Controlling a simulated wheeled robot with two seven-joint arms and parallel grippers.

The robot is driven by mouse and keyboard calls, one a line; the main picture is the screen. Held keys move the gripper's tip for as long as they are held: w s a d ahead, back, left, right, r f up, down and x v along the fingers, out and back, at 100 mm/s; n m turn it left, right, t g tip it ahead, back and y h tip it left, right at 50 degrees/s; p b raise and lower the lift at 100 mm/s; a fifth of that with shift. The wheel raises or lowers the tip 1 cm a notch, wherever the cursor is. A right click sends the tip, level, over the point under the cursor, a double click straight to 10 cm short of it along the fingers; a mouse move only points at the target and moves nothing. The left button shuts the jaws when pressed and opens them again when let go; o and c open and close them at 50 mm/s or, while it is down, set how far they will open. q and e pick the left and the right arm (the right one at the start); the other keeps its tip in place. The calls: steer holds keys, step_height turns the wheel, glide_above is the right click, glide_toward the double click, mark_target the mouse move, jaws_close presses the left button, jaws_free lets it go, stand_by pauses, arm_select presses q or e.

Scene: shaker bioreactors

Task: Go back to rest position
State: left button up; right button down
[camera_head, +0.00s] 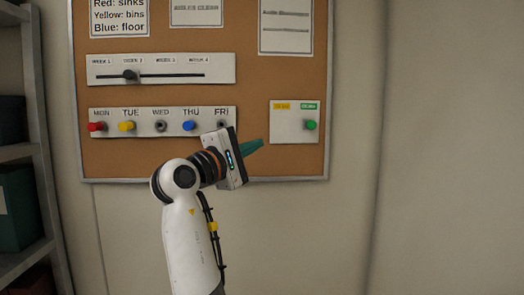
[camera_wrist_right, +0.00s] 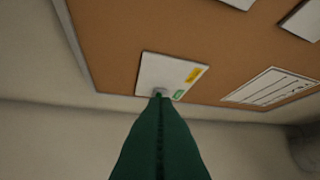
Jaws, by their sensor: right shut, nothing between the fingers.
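My right gripper (camera_head: 258,144) is raised in front of the cork board (camera_head: 240,95), its green fingers pointing right towards the small white panel (camera_head: 290,130). In the right wrist view the fingers (camera_wrist_right: 160,105) are pressed together with nothing between them. Their tips overlap the lower edge of the small panel (camera_wrist_right: 160,70) there; I cannot tell whether they touch it. That panel has a yellow label, a green label and a green knob (camera_head: 311,125) under the green label. My left gripper is not in view.
A weekday panel (camera_head: 150,113) carries coloured knobs; the FRI knob sits close to my gripper in the picture. A slider panel (camera_head: 220,68) has its dark knob near the second week. Paper notes hang above. A shelf (camera_head: 20,152) stands at left. The wall at right is bare.

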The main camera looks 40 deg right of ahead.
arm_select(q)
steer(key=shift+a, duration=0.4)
arm_select(e)
steer(key=shift+s+d, duration=0.15)
steer(key=shift+d, duration=0.1)
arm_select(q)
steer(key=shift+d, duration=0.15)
arm_select(e)
steer(key=shift+a+f, duration=0.1)
